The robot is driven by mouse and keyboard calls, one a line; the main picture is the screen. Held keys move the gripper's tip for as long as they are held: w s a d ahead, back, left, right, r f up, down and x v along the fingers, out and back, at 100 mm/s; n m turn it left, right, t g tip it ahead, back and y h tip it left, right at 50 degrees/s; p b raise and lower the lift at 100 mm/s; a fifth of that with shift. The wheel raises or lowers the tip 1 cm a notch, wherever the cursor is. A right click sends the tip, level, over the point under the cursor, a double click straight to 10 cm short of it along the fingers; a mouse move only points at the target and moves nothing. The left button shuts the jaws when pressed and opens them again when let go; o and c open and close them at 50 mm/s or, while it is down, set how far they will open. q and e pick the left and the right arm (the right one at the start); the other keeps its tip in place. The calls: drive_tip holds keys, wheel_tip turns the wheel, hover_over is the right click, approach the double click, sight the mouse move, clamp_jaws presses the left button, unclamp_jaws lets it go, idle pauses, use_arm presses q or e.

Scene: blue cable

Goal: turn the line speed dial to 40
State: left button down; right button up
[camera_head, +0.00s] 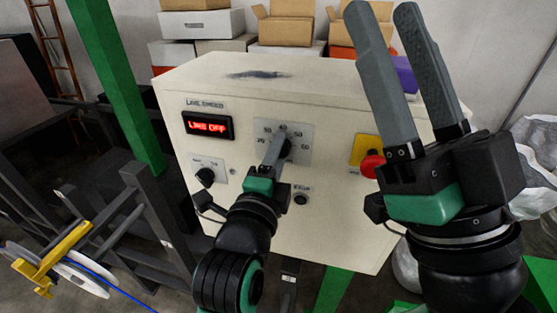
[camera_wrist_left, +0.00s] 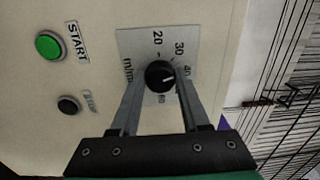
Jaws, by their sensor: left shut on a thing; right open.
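The line speed dial is a black knob (camera_wrist_left: 157,72) with a white pointer mark, on a grey scale plate (camera_head: 301,143) on the cream control box. In the left wrist view the mark points right, roughly toward the 40 side; the exact reading is unclear. My left gripper (camera_head: 277,141) is shut on the knob, one finger on each side. The display (camera_head: 207,125) shows red letters reading "LINE OFF". My right gripper (camera_head: 382,10) is open and empty, raised before the box's right side.
A red emergency button (camera_head: 372,166) on a yellow plate sits near my right gripper. A black selector knob (camera_head: 205,177) is at lower left of the box. A green START button (camera_wrist_left: 50,45) shows in the left wrist view. Cardboard boxes (camera_head: 285,27) stand behind.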

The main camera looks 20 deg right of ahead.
use_arm(q)
drive_tip(key=shift+m+b, duration=0.65)
drive_tip(key=shift+m, duration=0.95)
drive_tip(key=shift+c, duration=1.9)
unclamp_jaws()
drive_tip(key=p+v, duration=0.7)
drive_tip(key=v, duration=0.4)
drive_tip(key=shift+s+a+p, duration=0.2)
drive_tip(key=shift+a+p, duration=0.05)
drive_tip(key=shift+p, duration=0.05)
